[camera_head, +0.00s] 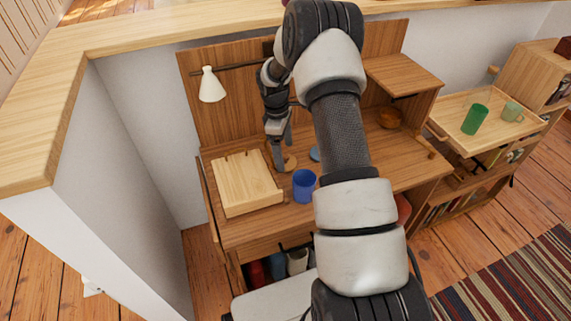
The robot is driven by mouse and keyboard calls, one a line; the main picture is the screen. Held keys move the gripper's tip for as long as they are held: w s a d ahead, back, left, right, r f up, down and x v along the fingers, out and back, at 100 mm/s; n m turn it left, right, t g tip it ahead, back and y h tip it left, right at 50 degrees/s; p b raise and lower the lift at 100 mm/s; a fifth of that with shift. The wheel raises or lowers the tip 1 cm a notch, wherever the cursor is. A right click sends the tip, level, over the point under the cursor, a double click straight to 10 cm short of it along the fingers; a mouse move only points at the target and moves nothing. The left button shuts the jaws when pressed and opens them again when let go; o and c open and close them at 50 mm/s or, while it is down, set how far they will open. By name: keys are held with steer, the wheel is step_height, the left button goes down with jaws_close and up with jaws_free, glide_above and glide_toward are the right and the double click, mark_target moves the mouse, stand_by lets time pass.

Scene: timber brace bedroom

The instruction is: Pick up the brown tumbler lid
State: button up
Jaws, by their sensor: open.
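A small tan-brown round disc (291,162), which looks like the brown tumbler lid, lies on the wooden desk (400,172) between the pale wooden board and the blue cup. My gripper (281,166) points down at the disc's left side, with its fingertips low over the desk. It is open. The fingers hide part of the disc, and I cannot tell whether they touch it or stand around it. A blue disc (315,153) lies to the right, partly hidden by my arm.
A blue cup (304,186) stands just in front of the disc. A pale wooden board (246,186) lies left. A white lamp (211,86) hangs at the back panel. A brown bowl (389,117) sits right.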

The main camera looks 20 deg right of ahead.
steer(key=f, duration=0.2)
steer(key=shift+s+d+f, duration=0.1)
steer(key=shift+d+f, duration=0.1)
steer(key=shift+f, duration=0.1)
steer(key=c, duration=1.1)
